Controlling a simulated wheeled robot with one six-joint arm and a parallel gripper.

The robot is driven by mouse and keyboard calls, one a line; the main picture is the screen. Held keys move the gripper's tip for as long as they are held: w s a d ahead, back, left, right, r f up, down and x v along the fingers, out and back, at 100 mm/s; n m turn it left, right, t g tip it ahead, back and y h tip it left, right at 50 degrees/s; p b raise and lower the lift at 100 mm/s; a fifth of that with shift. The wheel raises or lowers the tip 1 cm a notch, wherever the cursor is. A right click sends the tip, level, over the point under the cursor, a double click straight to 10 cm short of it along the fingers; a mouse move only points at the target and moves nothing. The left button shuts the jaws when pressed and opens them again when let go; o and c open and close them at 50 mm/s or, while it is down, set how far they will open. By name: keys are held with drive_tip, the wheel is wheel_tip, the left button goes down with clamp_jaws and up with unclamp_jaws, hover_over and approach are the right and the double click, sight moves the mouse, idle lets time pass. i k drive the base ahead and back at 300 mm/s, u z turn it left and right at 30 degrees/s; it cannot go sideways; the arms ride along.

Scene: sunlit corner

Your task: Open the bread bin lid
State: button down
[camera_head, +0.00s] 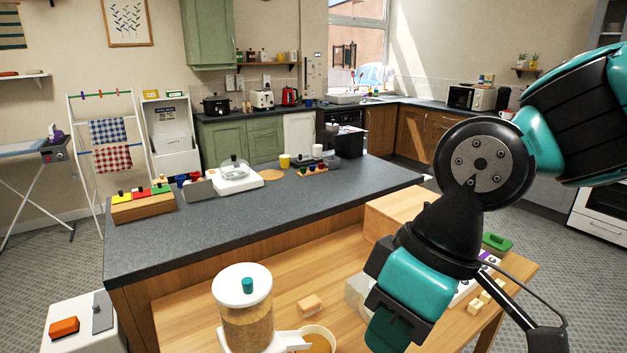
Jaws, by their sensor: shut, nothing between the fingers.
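A light wooden box (395,207), which looks like the bread bin, stands on the wooden table against the counter. My arm covers its right and lower parts. No raised lid shows, and I cannot make out a handle. My gripper (397,312) is at the lower middle right, in front of the box in the picture. It is shut with nothing held. Its fingertips are hard to make out against the dark wrist parts, and I cannot tell how far it is from the box.
The wooden table (190,318) holds a white-lidded jar (246,310), a cream bowl (318,341), a small wooden block (309,305) and a green-topped item (497,242). Pale blocks (480,301) lie at the right. The dark counter (240,222) rises behind; its front part is clear.

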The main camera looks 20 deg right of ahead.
sight(401, 206)
drive_tip(key=z, duration=0.7)
drive_tip(key=k, duration=0.4)
drive_tip(key=z, duration=0.7)
drive_tip(key=i, duration=1.5)
drive_tip(key=u, duration=0.85)
